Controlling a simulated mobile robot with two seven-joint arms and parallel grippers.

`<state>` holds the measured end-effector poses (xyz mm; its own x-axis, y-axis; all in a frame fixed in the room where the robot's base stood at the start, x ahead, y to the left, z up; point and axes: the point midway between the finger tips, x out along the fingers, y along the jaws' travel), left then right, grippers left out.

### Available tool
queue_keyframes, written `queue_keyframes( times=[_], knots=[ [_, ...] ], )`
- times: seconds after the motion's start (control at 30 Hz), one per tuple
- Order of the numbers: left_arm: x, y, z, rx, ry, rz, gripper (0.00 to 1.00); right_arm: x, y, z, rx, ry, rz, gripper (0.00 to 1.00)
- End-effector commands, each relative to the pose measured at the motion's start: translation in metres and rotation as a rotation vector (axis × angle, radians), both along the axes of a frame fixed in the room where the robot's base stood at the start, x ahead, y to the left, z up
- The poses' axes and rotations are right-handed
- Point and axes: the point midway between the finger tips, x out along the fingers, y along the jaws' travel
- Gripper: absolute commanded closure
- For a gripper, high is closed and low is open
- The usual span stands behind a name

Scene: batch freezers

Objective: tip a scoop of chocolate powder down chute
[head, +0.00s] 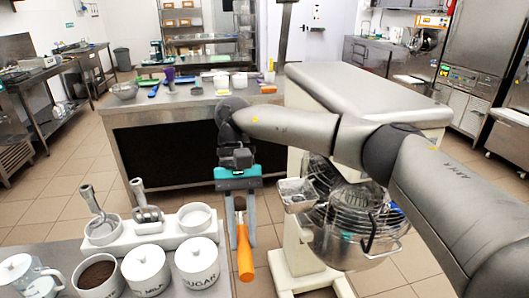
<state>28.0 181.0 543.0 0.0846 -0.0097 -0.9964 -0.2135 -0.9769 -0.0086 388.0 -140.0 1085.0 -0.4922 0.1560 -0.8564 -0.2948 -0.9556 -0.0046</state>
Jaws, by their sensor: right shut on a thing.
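My right gripper (240,212) points down in the middle of the view, shut on an orange-handled tool (244,255). The orange handle hangs downward, and I cannot make out the tool's other end. The small metal chute (296,193) sits on the mixer's front, to the right of the gripper and apart from it. An open white canister of dark brown powder (98,273) stands at the lower left. My left gripper is not in view.
The large mixer (345,215) with a wire-guarded bowl fills the middle right. A steel table (140,115) with utensils stands behind. Tiled floor lies between the counters.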

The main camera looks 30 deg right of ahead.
Motion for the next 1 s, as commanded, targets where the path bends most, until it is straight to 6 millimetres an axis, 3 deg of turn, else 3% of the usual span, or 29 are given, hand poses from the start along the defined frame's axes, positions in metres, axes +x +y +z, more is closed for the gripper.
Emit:
queue_keyframes(
  times=[0.03,0.23,0.5,0.73,1.0],
  knots=[
    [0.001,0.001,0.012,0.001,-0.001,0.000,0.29,0.014,0.003,0.012,0.004,0.002,-0.080,1.00],
    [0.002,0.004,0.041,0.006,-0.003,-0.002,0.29,0.068,-0.002,0.041,0.002,0.001,-0.455,1.00],
    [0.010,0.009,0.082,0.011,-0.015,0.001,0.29,0.128,-0.045,0.060,-0.013,-0.004,-1.059,1.00],
    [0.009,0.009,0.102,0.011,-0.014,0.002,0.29,0.145,-0.081,0.052,-0.024,-0.011,-1.404,1.00],
    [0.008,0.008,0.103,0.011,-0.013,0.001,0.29,0.148,-0.093,0.041,-0.025,-0.013,-1.514,1.00]
  ],
)
